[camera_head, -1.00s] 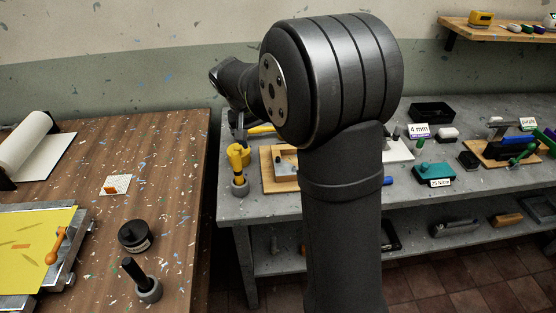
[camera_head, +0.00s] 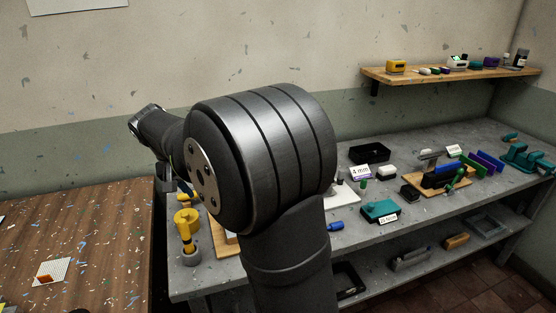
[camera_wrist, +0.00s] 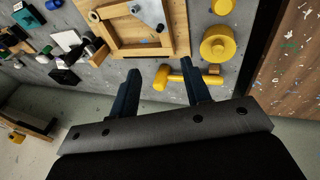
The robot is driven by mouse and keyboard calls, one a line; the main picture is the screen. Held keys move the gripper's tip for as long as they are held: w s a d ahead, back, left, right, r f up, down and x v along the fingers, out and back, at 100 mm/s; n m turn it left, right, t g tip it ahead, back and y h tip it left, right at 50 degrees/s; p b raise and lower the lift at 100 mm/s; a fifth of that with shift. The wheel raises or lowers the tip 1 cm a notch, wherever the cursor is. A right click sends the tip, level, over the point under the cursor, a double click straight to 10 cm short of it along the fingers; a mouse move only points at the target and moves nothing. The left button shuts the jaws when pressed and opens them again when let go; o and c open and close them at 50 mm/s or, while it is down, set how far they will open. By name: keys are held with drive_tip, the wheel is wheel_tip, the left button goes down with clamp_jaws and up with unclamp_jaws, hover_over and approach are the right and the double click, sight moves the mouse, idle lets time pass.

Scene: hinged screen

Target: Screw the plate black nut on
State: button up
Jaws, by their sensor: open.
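My gripper (camera_wrist: 162,73) shows in the wrist view with its two dark fingers wide apart and nothing between them. The fingers reach over the grey bench, pointing towards a wooden frame (camera_wrist: 112,30). A grey metal plate (camera_wrist: 149,12) sits inside that frame, with small dark spots that I cannot make out. I cannot pick out a black nut for certain in either view. In the head view my arm hides most of the wooden board (camera_head: 228,246), and the gripper's fingers cannot be made out.
A yellow mallet-like tool (camera_wrist: 180,78) lies close by the fingertips. A yellow round part (camera_wrist: 218,43) is to its right. In the head view a yellow tool (camera_head: 186,222) stands in a grey holder. A teal box (camera_head: 380,210) and a black tray (camera_head: 369,153) occupy the bench.

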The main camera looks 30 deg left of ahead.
drive_tip(key=w+f+g, duration=0.1)
drive_tip(key=w+f, duration=0.1)
drive_tip(key=w+d+f+g, duration=0.1)
drive_tip(key=w+f+g, duration=0.1)
drive_tip(key=w, duration=0.1)
drive_tip(key=w+d+f+g+y, duration=0.1)
drive_tip(key=w+f, duration=0.1)
drive_tip(key=f, duration=0.1)
drive_tip(key=shift+w, duration=0.3)
drive_tip(key=shift+c, duration=1.2)
wheel_tip(320, 180, down, 9)
drive_tip(key=shift+r, duration=0.25)
clamp_jaws()
drive_tip(key=m, duration=1.9)
drive_tip(key=shift+m, duration=0.4)
drive_tip(key=m, duration=0.5)
drive_tip(key=shift+r+m, duration=0.1)
drive_tip(key=shift+m, duration=0.2)
drive_tip(key=m, duration=0.8)
drive_tip(key=shift+c, duration=0.2)
unclamp_jaws()
